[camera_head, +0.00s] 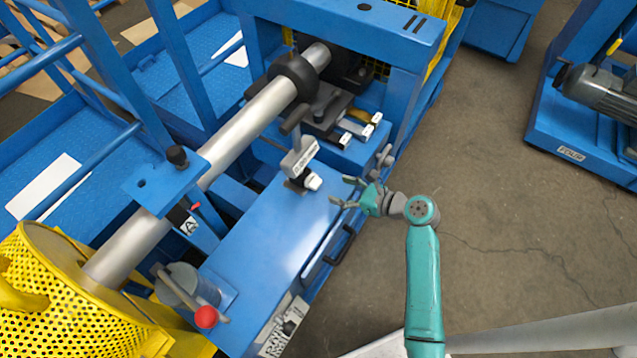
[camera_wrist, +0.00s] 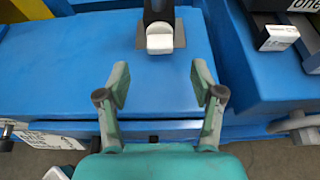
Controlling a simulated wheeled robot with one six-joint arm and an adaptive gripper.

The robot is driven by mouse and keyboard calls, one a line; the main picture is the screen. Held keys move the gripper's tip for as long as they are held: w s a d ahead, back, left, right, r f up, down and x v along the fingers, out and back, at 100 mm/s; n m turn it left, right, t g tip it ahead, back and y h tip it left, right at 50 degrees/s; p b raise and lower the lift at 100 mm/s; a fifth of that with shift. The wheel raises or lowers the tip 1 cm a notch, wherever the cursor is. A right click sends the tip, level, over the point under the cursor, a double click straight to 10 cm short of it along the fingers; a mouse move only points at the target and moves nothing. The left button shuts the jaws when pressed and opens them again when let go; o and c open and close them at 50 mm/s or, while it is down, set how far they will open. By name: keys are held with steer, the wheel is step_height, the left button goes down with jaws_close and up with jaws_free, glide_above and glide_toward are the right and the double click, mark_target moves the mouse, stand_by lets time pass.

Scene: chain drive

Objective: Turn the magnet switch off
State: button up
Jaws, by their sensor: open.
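A small black part with a white knob (camera_head: 313,182) stands on the blue bench top, below a grey labelled block (camera_head: 299,158). It looks like the magnet switch, but I cannot read the label. In the wrist view the white knob (camera_wrist: 160,39) is at top centre, straight ahead between the fingers. My gripper (camera_head: 342,191) is open and empty, just right of the knob in the head view, with its fingers pointing at it. In the wrist view my gripper (camera_wrist: 160,84) has both fingers spread, apart from the knob.
The blue bench (camera_head: 262,235) has a clear top around the knob and a dark handle (camera_head: 341,246) on its front side. A long metal shaft (camera_head: 245,125) runs behind. A red-knobbed lever (camera_head: 205,317) stands at lower left. Open floor lies to the right.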

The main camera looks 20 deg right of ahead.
mark_target(316, 183)
steer(key=x, duration=0.8)
steer(key=shift+w+a+f, duration=0.1)
steer(key=shift+w+a, duration=0.15)
steer(key=c, duration=1.1)
